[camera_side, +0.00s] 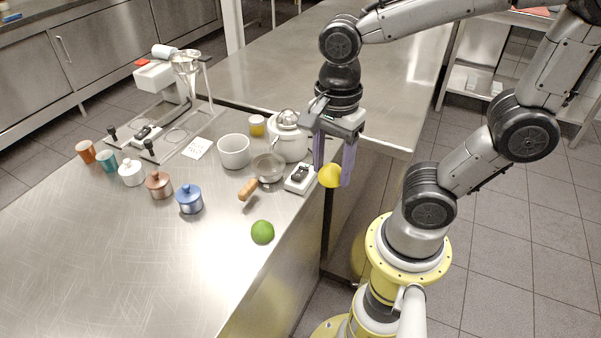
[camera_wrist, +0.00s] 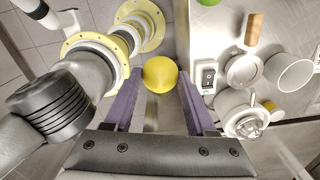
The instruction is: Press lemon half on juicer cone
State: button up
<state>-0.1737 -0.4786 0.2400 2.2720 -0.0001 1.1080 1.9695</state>
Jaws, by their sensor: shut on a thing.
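The yellow lemon half (camera_side: 330,175) is held between the purple fingers of my gripper (camera_side: 333,179). It hangs in the air off the right edge of the steel counter. In the wrist view the lemon half (camera_wrist: 160,74) sits between the fingertips, its rounded side showing; its cut face is hidden. The juicer appears to be the white pot-like body (camera_side: 290,148) with a shiny metal dome, the cone (camera_side: 288,117), on top. It stands on the counter left of my gripper, apart from it. In the wrist view the cone (camera_wrist: 248,128) is at the right.
A switch box (camera_side: 300,179) sits at the counter's edge near the lemon half. A strainer with a wooden handle (camera_side: 249,189), a white bowl (camera_side: 234,152), a small yellow-and-white cup (camera_side: 257,126) and a green lime (camera_side: 262,232) stand nearby.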

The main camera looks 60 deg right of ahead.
jog(key=w+d+r+n, duration=0.1)
jog(key=w+r+n, duration=0.25)
jog(key=r, duration=0.25)
jog(key=m, duration=0.3)
send_over(288, 119)
jog(key=f, duration=0.3)
jog(key=shift+a, duration=0.2)
jog(key=shift+d+f+m, duration=0.2)
jog(key=shift+f+m, duration=0.05)
jog(key=shift+f, duration=1.85)
jog(key=shift+f, duration=0.5)
jog(key=shift+r, duration=3.05)
